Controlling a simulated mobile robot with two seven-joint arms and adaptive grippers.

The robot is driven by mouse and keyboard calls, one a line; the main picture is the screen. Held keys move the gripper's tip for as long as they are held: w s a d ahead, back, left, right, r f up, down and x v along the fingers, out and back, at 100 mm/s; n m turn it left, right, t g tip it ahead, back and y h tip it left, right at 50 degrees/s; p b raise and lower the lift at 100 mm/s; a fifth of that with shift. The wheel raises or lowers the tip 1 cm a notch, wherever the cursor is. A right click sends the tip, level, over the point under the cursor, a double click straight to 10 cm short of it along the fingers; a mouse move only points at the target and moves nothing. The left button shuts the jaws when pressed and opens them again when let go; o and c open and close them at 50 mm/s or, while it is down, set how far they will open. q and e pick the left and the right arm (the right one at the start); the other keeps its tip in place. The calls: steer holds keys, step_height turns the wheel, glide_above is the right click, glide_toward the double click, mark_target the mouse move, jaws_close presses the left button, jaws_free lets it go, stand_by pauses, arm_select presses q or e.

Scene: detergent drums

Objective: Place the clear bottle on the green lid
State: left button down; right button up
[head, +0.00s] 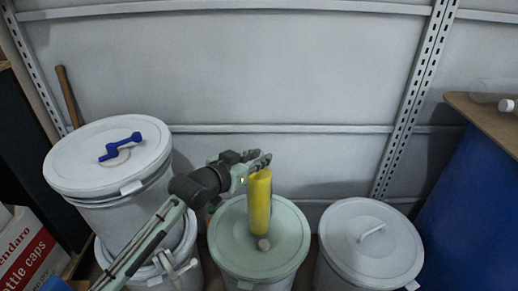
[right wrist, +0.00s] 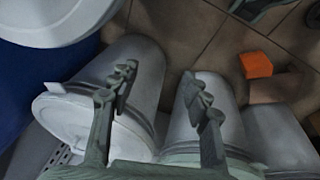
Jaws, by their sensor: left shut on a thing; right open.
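The green lid (head: 230,235) tops a drum in the middle of the head view. A yellow bottle (head: 259,205) stands upright over it. My left gripper (head: 259,161) is at the top of the yellow bottle and looks shut on it; the fingers partly hide the contact. A faint see-through shape, which looks like the clear bottle (head: 488,85), lies on the brown board at the right edge, partly cut off. My right gripper (right wrist: 158,72) is open and empty in the right wrist view, above white drums.
A white-lidded drum (head: 370,245) stands to the right, beside a blue drum (head: 465,215) under the brown board (head: 480,108). Stacked white drums (head: 75,165) stand left. An orange block (right wrist: 256,65) is on the floor.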

arm_select(q)
steer(key=c, duration=1.8)
jaws_free()
steer(key=shift+f, duration=0.1)
steer(key=o, duration=0.5)
steer(key=shift+c, duration=0.2)
steer(key=shift+r, duration=0.25)
steer(key=v, duration=1.2)
